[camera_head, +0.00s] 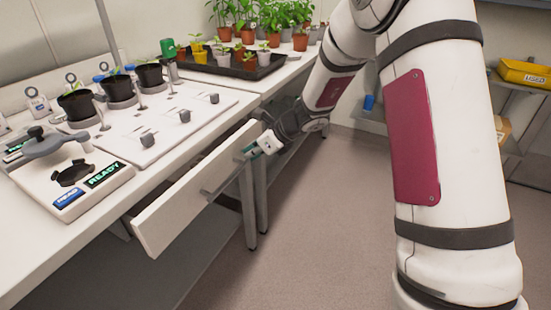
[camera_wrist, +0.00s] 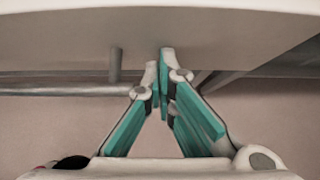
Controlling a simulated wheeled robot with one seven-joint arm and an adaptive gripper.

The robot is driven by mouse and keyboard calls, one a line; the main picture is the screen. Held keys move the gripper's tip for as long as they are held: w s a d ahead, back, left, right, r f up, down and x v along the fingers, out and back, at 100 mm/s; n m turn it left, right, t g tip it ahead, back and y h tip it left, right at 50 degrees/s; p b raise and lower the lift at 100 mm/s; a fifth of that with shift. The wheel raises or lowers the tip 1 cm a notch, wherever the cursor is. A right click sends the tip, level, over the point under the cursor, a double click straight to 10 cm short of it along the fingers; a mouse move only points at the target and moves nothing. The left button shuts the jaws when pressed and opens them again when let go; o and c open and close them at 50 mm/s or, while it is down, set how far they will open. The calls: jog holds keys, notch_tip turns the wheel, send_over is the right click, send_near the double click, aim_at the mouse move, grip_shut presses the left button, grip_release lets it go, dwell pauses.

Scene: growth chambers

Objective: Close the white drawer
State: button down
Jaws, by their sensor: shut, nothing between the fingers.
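The white drawer (camera_head: 168,218) stands pulled out from under the bench at the left in the head view. Its front panel carries a grey bar handle (camera_head: 222,182). My gripper (camera_head: 250,150) is at the far right end of the drawer front. It is shut and empty, with its tips at or very near the panel; I cannot tell if they touch. In the wrist view my gripper (camera_wrist: 160,62) has its teal fingers together below the drawer front (camera_wrist: 220,35), and the handle bar (camera_wrist: 65,89) shows at the left.
The bench (camera_head: 185,160) above holds black pots, grey knobs and a device with a READY display (camera_head: 104,175). A black tray (camera_head: 235,67) of seedlings and several potted plants (camera_head: 262,20) stand farther back. The floor (camera_head: 330,220) right of the drawer is clear. A yellow bin (camera_head: 524,73) sits on a shelf.

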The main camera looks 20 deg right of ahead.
aim_at(231, 146)
jog(key=w+a+p, duration=0.1)
jog(key=w+a, duration=0.3)
jog(key=a, duration=0.1)
jog(key=shift+w+r, duration=0.1)
jog(key=shift+w, duration=0.2)
